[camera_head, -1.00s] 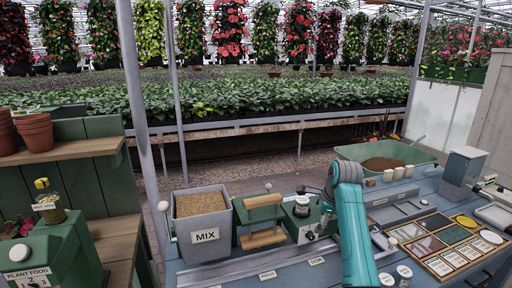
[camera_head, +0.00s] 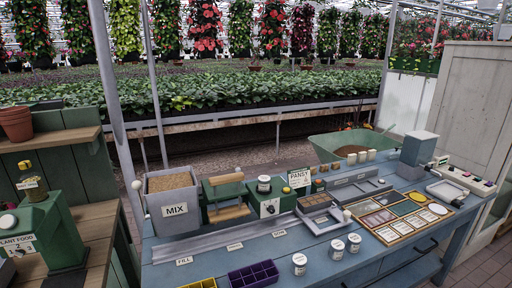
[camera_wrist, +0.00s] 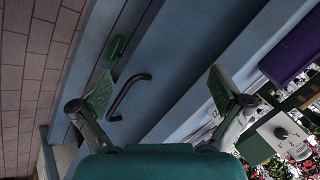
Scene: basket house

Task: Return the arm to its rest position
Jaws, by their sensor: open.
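My gripper (camera_wrist: 163,82) shows in the wrist view with its two fingers spread wide apart and nothing between them. Behind it, at a tilted angle, is the blue front of the workbench with a dark curved handle (camera_wrist: 128,96). The gripper does not touch the handle as far as I can tell. My arm and gripper are out of sight in the head view.
The blue workbench (camera_head: 225,258) holds a MIX bin (camera_head: 174,209), a purple tray (camera_head: 253,276), several white jars, and a rack of labelled compartments (camera_head: 400,217). A green wheelbarrow (camera_head: 350,143) stands behind. Tiled floor (camera_wrist: 35,70) lies beside the bench in the wrist view.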

